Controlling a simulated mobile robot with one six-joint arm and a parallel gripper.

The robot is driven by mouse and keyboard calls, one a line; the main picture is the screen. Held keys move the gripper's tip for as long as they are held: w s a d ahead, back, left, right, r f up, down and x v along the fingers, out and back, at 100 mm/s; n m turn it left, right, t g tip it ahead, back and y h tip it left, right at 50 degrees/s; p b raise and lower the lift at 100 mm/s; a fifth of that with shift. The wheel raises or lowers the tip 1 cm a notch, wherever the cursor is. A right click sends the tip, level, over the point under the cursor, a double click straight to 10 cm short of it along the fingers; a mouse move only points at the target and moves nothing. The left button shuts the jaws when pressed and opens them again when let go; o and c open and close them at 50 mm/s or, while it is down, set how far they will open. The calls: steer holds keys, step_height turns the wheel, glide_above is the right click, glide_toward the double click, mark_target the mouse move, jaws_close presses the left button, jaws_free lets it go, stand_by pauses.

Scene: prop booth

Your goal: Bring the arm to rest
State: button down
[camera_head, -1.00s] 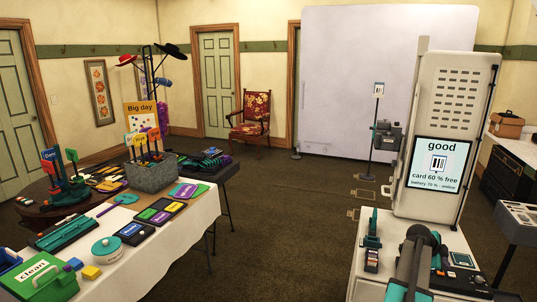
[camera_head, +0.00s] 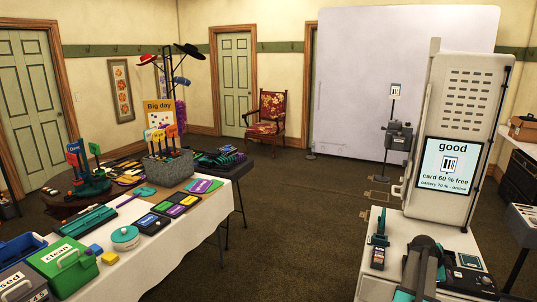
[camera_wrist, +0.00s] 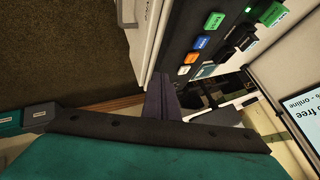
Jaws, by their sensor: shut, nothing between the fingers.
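My gripper (camera_wrist: 160,88) shows in the wrist view as two dark fingers lying together, with nothing between them. They rise from a dark bar above a teal part of my own arm. In the wrist view the fingers are beside a dark panel with coloured buttons (camera_wrist: 198,42); whether they touch it I cannot tell. In the head view my arm shows at the lower right, in front of a white-topped stand (camera_head: 372,262). It looks folded low, and its fingertips cannot be made out there.
A tall white booth machine (camera_head: 468,100) with a lit screen (camera_head: 449,166) rises behind the stand. A teal upright device (camera_head: 380,228) stands at the stand's left. A long table with a white cloth (camera_head: 160,262) holds props and boxes at left. Carpet (camera_head: 290,235) between them is clear.

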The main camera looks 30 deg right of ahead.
steer(key=w+a+f+n+t+y, duration=0.1)
steer(key=w+a+f+n, duration=0.3)
steer(key=w+a+f, duration=0.45)
steer(key=w+a+f+n+y, duration=0.2)
steer(key=w+a+f+n, duration=0.3)
steer(key=a, duration=0.6)
steer(key=a+f+n+y, duration=0.1)
steer(key=a+f+n, duration=0.1)
steer(key=a+f, duration=0.35)
steer(key=w+a+f+n+y, duration=0.1)
steer(key=a+f, duration=0.2)
steer(key=a, duration=0.6)
steer(key=a+f+n, duration=0.2)
steer(key=a+f, duration=0.2)
steer(key=a, duration=0.3)
steer(key=s+a+f+n+g+y, duration=0.1)
steer(key=s+a+f+n, duration=0.2)
steer(key=a, duration=0.8)
steer(key=s+a+f+n+g+y, duration=0.1)
steer(key=s+a+f+n+g, duration=0.1)
steer(key=s+a+n, duration=0.4)
steer(key=s+a+f+n+g+y, duration=0.1)
steer(key=s+a+f+n, duration=0.3)
steer(key=s+a, duration=0.6)
steer(key=a+n, duration=0.1)
steer(key=a, duration=0.6)
steer(key=shift+f+n+g, duration=0.3)
steer(key=shift+f+g, duration=0.05)
steer(key=shift+g, duration=0.05)
